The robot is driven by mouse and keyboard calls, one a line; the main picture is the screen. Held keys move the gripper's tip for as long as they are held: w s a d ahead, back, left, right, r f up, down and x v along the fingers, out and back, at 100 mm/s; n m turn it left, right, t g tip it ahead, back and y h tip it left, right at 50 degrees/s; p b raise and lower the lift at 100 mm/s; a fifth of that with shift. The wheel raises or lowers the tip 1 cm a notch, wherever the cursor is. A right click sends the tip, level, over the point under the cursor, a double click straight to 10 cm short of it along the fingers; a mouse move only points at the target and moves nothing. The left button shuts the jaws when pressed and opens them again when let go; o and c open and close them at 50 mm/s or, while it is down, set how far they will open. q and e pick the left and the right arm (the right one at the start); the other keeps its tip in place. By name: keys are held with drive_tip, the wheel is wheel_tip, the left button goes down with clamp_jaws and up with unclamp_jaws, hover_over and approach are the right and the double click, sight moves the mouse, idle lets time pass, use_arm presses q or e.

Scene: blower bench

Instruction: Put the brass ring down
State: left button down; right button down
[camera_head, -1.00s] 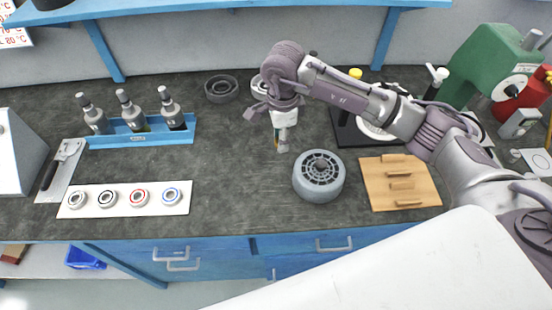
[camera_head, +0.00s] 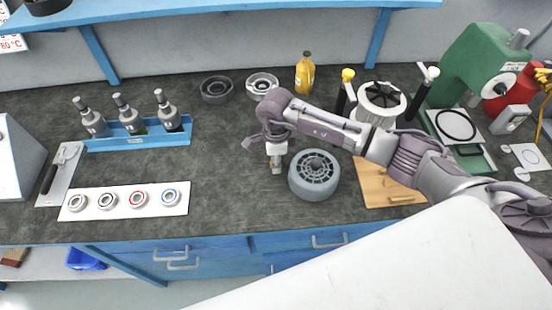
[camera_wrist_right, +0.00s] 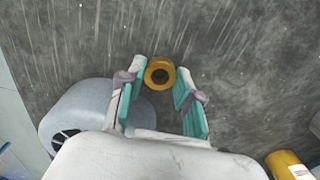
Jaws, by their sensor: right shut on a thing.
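The brass ring (camera_wrist_right: 149,68) shows in the right wrist view as a small yellow ring with a dark hole, between the fingertips of my right gripper (camera_wrist_right: 160,88). The teal-padded fingers are shut on it. In the head view my right gripper (camera_head: 276,168) points down, low over the dark worktop (camera_head: 232,190), just left of the grey round motor housing (camera_head: 314,182). The ring is too small there to make out clearly. I cannot tell whether it touches the worktop. My left gripper is not in view.
Behind are a dark ring part (camera_head: 217,89), a silver one (camera_head: 262,86) and a yellow bottle (camera_head: 305,75). A wooden board (camera_head: 380,188) lies right. The worktop left of the gripper is clear.

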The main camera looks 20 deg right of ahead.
drive_tip(key=shift+f+b, duration=0.4)
drive_tip(key=shift+b, duration=0.05)
drive_tip(key=c, duration=0.8)
unclamp_jaws()
drive_tip(key=shift+r, duration=0.1)
drive_tip(key=shift+r, duration=0.15)
drive_tip(key=shift+r+p, duration=0.3)
drive_tip(key=shift+p, duration=0.25)
drive_tip(key=shift+r+b, duration=1.5)
drive_tip(key=shift+r, duration=4.4)
